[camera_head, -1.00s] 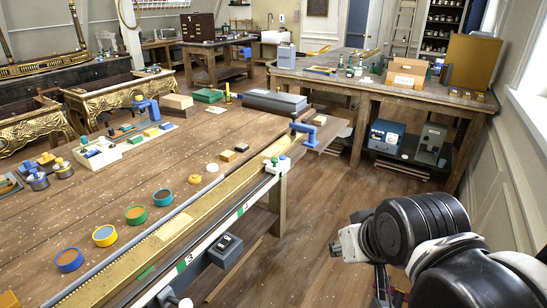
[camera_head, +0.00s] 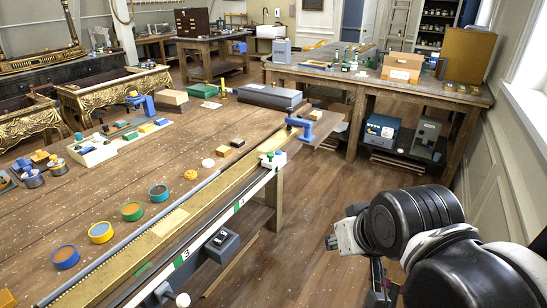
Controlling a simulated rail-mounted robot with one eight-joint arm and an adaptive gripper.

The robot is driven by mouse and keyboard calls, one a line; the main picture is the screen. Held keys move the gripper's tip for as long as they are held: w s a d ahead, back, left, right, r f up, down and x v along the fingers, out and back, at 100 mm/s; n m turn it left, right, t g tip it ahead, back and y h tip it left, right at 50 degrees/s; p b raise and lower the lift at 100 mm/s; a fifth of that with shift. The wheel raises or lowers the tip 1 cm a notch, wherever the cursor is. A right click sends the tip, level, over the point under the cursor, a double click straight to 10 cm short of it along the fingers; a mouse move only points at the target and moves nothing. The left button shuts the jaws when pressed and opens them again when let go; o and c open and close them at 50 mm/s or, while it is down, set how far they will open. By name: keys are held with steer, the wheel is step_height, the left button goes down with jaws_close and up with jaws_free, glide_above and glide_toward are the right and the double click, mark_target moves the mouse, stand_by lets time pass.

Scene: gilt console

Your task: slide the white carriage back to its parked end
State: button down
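The white carriage (camera_head: 274,160), a small white block with green parts, sits at the far end of the long brass-coloured rail (camera_head: 150,240) along the bench's right edge. A white scale strip with green marks runs beside the rail. My gripper (camera_head: 377,292) hangs at the lower right over the floor, well apart from the carriage and rail. It is partly hidden by my dark wrist and cut by the frame edge, so its fingers cannot be made out.
A blue clamp (camera_head: 301,126) stands just beyond the carriage. A grey switch box (camera_head: 221,240) and a white knob (camera_head: 183,299) stick out from the bench's front side. Several round tins line the bench left of the rail. The floor (camera_head: 310,220) between bench and arm is clear.

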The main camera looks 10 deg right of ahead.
steer(key=c, duration=2.2)
jaws_free()
steer(key=shift+c, duration=0.2)
steer(key=shift+o, duration=1.2)
steer(key=shift+w+r, duration=0.25)
steer(key=shift+r, duration=0.1)
steer(key=o, duration=0.5)
steer(key=shift+g, duration=0.8)
steer(key=w+r, duration=0.3)
steer(key=w, duration=0.1)
steer(key=w+r+p, duration=0.1)
steer(key=w+r, duration=0.5)
steer(key=w, duration=0.1)
steer(key=shift+w+a+r, duration=0.25)
steer(key=shift+w, duration=0.1)
steer(key=shift+o, duration=0.2)
steer(key=w+r+g+p, duration=0.1)
steer(key=w+r, duration=0.1)
steer(key=w, duration=0.5)
steer(key=w+r+g+p, duration=0.1)
steer(key=w+r, duration=0.2)
steer(key=w, duration=0.5)
steer(key=g+p, duration=0.3)
steer(key=g, duration=0.1)
glide_above(270, 153)
step_height(270, 153, down, 12)
steer(key=shift+n, duration=0.3)
steer(key=f+p, duration=0.1)
steer(key=f, duration=1.3)
steer(key=shift+s, duration=0.2)
